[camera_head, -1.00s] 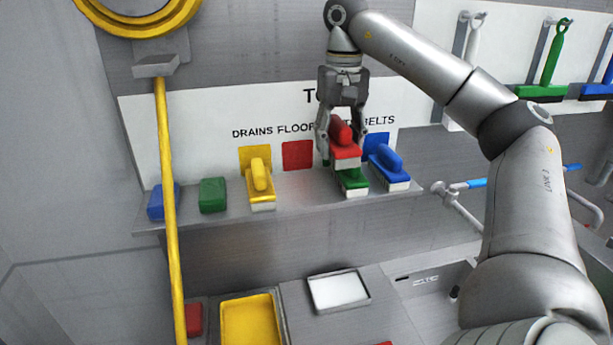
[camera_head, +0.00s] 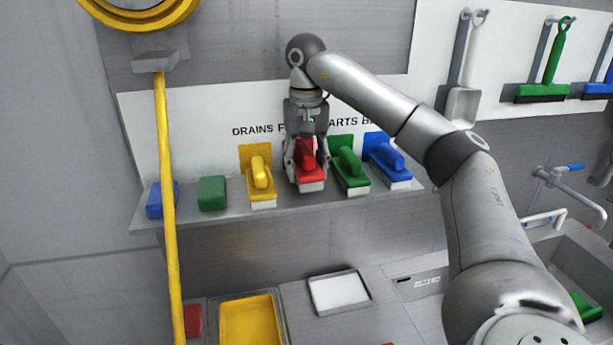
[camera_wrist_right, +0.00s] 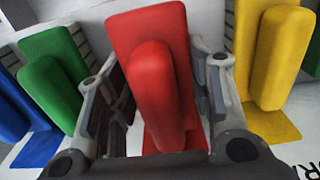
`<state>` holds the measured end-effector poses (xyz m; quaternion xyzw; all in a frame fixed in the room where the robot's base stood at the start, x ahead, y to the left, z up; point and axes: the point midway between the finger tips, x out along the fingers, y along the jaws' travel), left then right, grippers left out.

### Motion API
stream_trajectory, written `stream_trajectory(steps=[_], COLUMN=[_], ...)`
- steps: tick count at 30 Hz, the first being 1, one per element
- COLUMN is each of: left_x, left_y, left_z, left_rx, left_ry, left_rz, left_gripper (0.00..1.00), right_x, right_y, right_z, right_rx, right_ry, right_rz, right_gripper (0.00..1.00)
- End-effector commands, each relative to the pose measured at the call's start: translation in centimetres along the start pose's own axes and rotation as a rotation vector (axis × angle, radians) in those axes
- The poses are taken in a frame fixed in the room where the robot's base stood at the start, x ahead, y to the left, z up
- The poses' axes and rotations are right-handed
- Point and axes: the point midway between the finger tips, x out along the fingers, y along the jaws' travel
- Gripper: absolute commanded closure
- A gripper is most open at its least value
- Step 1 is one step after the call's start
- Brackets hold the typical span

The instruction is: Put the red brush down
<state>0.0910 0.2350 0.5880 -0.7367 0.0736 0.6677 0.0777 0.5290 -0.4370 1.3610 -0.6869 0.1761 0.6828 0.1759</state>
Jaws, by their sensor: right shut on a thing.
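The red brush (camera_head: 311,176) is between the fingers of my right gripper (camera_head: 305,170), at the shelf between the yellow brush (camera_head: 261,180) and the green brush (camera_head: 350,172). In the right wrist view the red brush (camera_wrist_right: 160,90) fills the middle, with a finger of the right gripper (camera_wrist_right: 160,105) on each side of its handle. The gripper is shut on it. The brush looks upright with its pale bristles down at shelf level; I cannot tell whether they touch the shelf (camera_head: 290,222). The red square behind it is mostly hidden. My left gripper is not in view.
A blue brush (camera_head: 388,165) stands right of the green one. A green block (camera_head: 212,194) and a blue block (camera_head: 155,201) sit at the shelf's left. A yellow pole (camera_head: 168,220) stands in front of the shelf's left part. Below are a yellow tray (camera_head: 250,322) and a white tray (camera_head: 339,291).

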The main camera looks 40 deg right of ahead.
Motion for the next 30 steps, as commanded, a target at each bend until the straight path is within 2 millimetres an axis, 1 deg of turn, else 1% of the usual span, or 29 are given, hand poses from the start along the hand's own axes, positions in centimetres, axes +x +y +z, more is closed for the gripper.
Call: stream_trajectory(steps=[3,6,9,19,20,24,30], left_x=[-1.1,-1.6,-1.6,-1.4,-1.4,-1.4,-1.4], left_y=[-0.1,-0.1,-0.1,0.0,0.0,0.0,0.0], left_z=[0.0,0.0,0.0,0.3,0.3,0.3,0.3], left_rx=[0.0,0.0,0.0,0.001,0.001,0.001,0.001], left_ry=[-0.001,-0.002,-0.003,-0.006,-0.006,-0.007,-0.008], left_rz=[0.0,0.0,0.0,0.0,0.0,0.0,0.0], left_gripper=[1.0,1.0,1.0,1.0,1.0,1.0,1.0], right_x=[1.1,1.9,2.3,2.8,2.7,2.7,2.7], right_y=[0.2,0.2,0.1,0.1,0.1,0.1,0.1], right_z=[0.1,0.1,0.1,0.1,0.1,0.1,0.1], right_rx=[0.001,0.002,0.001,0.001,0.001,0.001,0.001], right_ry=[-0.003,-0.002,-0.001,-0.001,-0.001,-0.001,-0.001], right_rz=[0.004,0.003,0.001,0.001,0.001,0.001,0.001], right_gripper=[0.67,0.67,0.67,0.67,0.5,0.32,0.31])
